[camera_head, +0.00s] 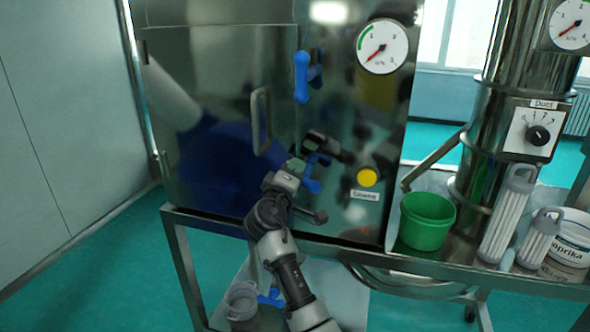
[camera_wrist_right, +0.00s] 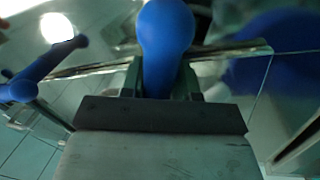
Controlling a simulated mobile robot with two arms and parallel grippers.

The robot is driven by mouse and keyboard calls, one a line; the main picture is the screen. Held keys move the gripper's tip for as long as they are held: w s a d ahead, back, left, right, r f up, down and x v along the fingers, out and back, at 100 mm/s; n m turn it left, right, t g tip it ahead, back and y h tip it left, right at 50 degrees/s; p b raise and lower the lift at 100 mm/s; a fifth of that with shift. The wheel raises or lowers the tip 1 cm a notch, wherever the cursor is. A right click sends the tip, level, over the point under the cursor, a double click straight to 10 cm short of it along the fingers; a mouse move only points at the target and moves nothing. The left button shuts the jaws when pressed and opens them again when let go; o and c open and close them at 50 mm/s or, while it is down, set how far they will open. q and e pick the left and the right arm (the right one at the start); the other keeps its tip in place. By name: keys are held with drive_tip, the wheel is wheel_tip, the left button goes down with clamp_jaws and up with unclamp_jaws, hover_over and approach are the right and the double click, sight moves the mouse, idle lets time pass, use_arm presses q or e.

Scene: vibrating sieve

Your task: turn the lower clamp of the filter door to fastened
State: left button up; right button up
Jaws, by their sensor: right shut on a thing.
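The filter door (camera_head: 215,150) is a shiny metal panel, closed against the cabinet, with a vertical bar handle (camera_head: 261,120). The lower clamp (camera_head: 312,185) is a blue lever at the door's right edge, partly hidden by my right gripper (camera_head: 303,164). In the right wrist view its rounded blue end (camera_wrist_right: 165,30) sits between the fingers of my right gripper (camera_wrist_right: 162,80), which is shut on it. The upper clamp (camera_head: 302,76) is blue, and its lever hangs roughly vertical. Another blue lever (camera_wrist_right: 40,72) shows at the left in the right wrist view. My left gripper is not in view.
A yellow button (camera_head: 367,177) and a round gauge (camera_head: 382,46) are on the panel to the right. A green bucket (camera_head: 427,222), filter cartridges (camera_head: 507,215) and a white tub (camera_head: 568,245) stand on the metal table's right side. A grey cup (camera_head: 242,301) is below.

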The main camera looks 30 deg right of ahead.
drive_tip(key=shift+w+r+n+t+y+p, duration=0.15)
drive_tip(key=shift+n+t+p, duration=0.3)
drive_tip(key=shift+n, duration=0.85)
drive_tip(key=shift+s+r+n+t+y+p, duration=0.2)
drive_tip(key=shift+n+p, duration=0.35)
drive_tip(key=shift+n, duration=0.75)
drive_tip(key=shift+f, duration=0.2)
drive_tip(key=o, duration=0.8)
drive_tip(key=shift+f, duration=0.15)
drive_tip(key=shift+f, duration=0.1)
drive_tip(key=b+v, duration=0.3)
drive_tip(key=v, duration=0.7)
drive_tip(key=shift+s+a, duration=0.15)
drive_tip(key=shift+a, duration=0.05)
